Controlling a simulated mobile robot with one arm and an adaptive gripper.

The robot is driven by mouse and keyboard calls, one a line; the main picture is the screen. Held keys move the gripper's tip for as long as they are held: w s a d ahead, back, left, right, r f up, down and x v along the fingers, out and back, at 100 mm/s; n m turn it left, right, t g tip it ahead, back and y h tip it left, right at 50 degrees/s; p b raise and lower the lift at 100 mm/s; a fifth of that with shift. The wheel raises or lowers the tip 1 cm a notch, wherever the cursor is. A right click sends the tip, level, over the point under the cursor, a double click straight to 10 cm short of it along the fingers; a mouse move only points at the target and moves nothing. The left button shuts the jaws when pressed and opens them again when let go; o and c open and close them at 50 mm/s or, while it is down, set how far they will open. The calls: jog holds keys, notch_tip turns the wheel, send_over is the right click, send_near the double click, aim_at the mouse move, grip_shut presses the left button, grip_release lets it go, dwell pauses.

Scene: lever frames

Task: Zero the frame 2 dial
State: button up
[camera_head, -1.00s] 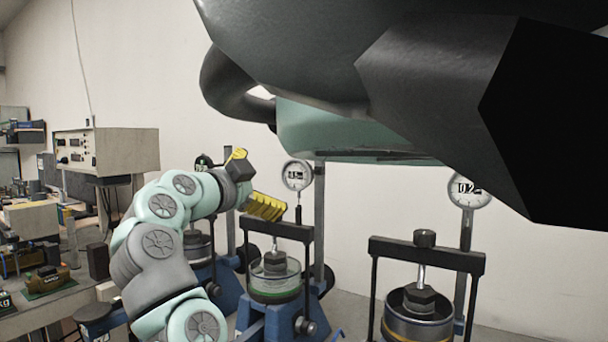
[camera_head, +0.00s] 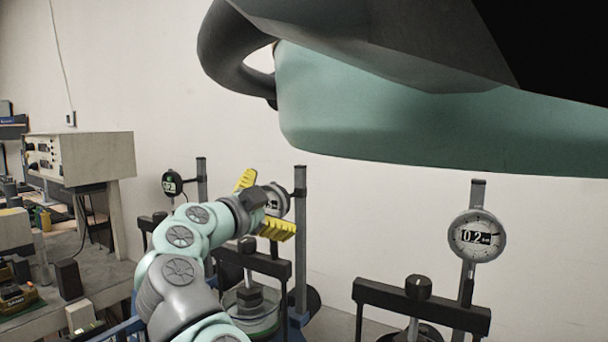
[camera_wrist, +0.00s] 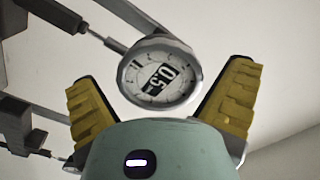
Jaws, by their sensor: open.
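The middle dial gauge (camera_head: 276,200) is round with a grey rim and is mounted on a post above the middle lever frame; my gripper partly covers it in the head view. In the wrist view the dial (camera_wrist: 158,76) faces me between my fingers, with a tilted display that seems to read 0.5. My gripper (camera_head: 264,204) has yellow ribbed fingers spread wide, one above left and one below right of the dial. In the wrist view my gripper (camera_wrist: 163,80) is open and empty; I cannot tell if it touches the dial. No frame number is readable.
A right dial (camera_head: 478,237) reads about 0.2 above another lever frame (camera_head: 420,304). A dark dial (camera_head: 172,184) hangs at the left. A bench (camera_head: 60,290) with a beige instrument box (camera_head: 85,158) is at far left. My own body fills the upper right.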

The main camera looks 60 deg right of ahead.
jog(key=c, duration=1.1)
